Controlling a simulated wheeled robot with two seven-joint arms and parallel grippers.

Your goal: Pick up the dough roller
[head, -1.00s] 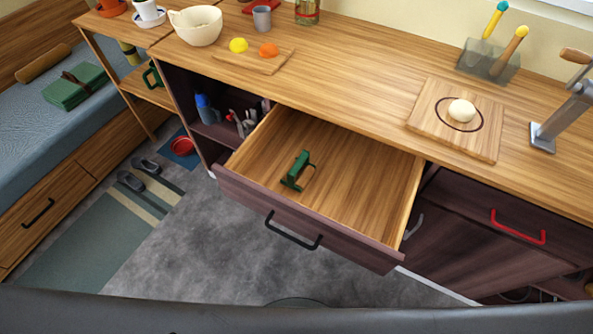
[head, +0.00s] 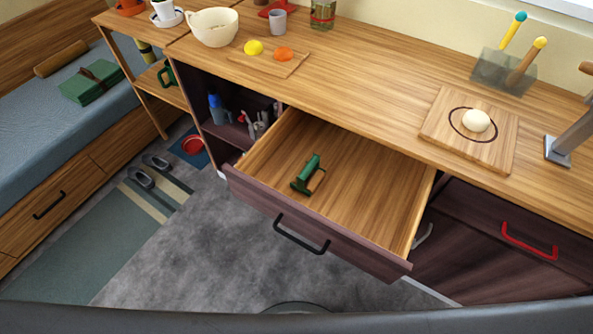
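A green-handled tool with a brownish part (head: 308,175), which appears to be the dough roller, lies in the open wooden drawer (head: 350,190) in the head view. It rests on the drawer floor, left of its middle and near the front panel, with bare wood around it. Its exact shape is too small to tell. Neither of my grippers is in view.
The drawer front with its black handle (head: 301,235) juts out over grey floor. Above is the counter with a dough ball (head: 476,120) on a square board (head: 492,150), a metal press (head: 570,140), a utensil holder (head: 503,72) and a cream bowl (head: 213,28).

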